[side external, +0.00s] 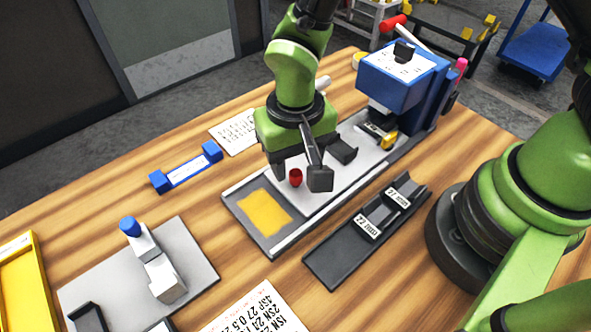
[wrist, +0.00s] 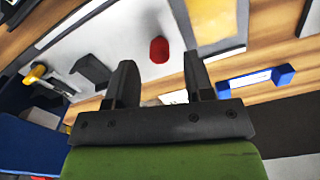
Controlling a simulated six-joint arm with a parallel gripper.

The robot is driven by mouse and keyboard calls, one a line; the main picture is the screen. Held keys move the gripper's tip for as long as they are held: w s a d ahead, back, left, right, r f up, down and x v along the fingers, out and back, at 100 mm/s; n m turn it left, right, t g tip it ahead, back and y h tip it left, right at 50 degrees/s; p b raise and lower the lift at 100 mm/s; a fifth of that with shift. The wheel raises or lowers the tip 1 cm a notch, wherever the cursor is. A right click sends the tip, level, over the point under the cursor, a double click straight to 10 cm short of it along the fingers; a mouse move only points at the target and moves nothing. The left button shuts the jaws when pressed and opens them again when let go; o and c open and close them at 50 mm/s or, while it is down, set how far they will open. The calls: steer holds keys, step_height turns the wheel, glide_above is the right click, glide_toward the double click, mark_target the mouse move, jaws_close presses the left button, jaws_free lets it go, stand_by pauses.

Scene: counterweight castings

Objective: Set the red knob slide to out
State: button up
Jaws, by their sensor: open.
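The red knob (side external: 296,177) stands on a light grey slide plate (side external: 338,180), near a yellow patch (side external: 265,211). My gripper (side external: 299,179) is open and low over the plate, its fingers on either side of the knob in the side view. In the wrist view the red knob (wrist: 159,49) shows beyond the open fingers of my gripper (wrist: 158,75), roughly in line with the gap between them. I cannot tell whether either finger touches it. A dark grey block (side external: 342,150) sits on the plate behind the gripper.
A blue machine (side external: 392,82) with a red-tipped lever stands at the plate's far end. A black rail (side external: 345,243) with labelled pieces lies in front of the plate. A blue-ended bar (side external: 187,168) lies behind it. A grey board with a white fixture (side external: 163,277) is at left.

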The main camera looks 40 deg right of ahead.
mark_target(295, 172)
steer(key=shift+f, duration=1.8)
jaws_close()
steer(key=a, duration=0.8)
steer(key=shift+a, duration=0.1)
jaws_free()
step_height(295, 172, up, 10)
